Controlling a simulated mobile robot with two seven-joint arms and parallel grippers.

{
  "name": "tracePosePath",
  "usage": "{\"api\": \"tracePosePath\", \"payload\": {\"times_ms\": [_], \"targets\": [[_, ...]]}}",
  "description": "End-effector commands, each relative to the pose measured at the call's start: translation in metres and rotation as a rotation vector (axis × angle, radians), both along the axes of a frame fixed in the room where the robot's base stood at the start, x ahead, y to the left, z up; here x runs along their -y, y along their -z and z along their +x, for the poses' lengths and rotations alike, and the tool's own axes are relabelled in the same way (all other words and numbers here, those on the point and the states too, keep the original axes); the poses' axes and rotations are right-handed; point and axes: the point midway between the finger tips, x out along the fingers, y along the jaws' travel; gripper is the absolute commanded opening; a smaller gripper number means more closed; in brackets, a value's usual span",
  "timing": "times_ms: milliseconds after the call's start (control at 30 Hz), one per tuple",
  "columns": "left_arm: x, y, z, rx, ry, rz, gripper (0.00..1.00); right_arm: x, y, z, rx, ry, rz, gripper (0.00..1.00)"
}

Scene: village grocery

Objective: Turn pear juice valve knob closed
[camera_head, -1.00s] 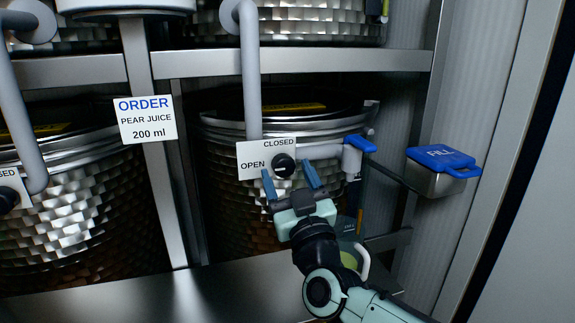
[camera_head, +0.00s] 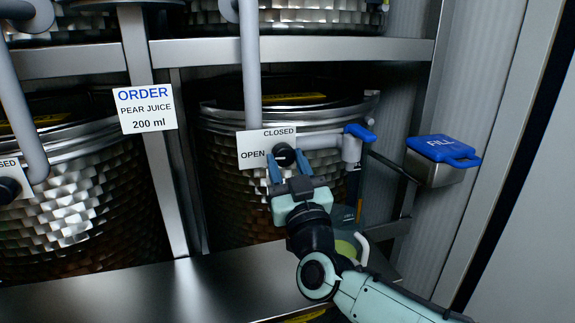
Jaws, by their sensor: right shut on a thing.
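The black valve knob (camera_head: 284,153) sits on a white plate (camera_head: 252,151) marked OPEN at left and CLOSED at top, in front of a dimpled steel tank (camera_head: 232,190). My right gripper (camera_head: 286,162) reaches up from below, its two blue fingers on either side of the knob and shut on it. The fingers cover part of the knob, so I cannot tell which way it points. My left gripper does not show.
A blue-handled tap (camera_head: 358,134) is right of the knob. A blue FILL lid (camera_head: 441,149) sits farther right. A greenish jug (camera_head: 345,243) stands partly hidden behind my right arm. An order sign (camera_head: 146,109) reads pear juice 200 ml. The steel shelf (camera_head: 180,285) is mostly clear.

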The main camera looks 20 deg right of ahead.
Motion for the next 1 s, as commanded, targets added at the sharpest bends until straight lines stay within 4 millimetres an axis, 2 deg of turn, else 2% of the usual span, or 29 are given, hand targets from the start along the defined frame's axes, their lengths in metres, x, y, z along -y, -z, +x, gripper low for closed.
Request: {"api": "tracePosePath", "payload": {"times_ms": [467, 1000], "targets": [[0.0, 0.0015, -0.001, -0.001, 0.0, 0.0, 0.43, -0.0047, -0.0013, -0.0001, -0.013, -0.001, 0.391, 0.13], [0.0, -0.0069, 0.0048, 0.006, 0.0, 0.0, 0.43, -0.0084, -0.0054, -0.0003, -0.03, -0.001, 0.906, 0.13]]}}
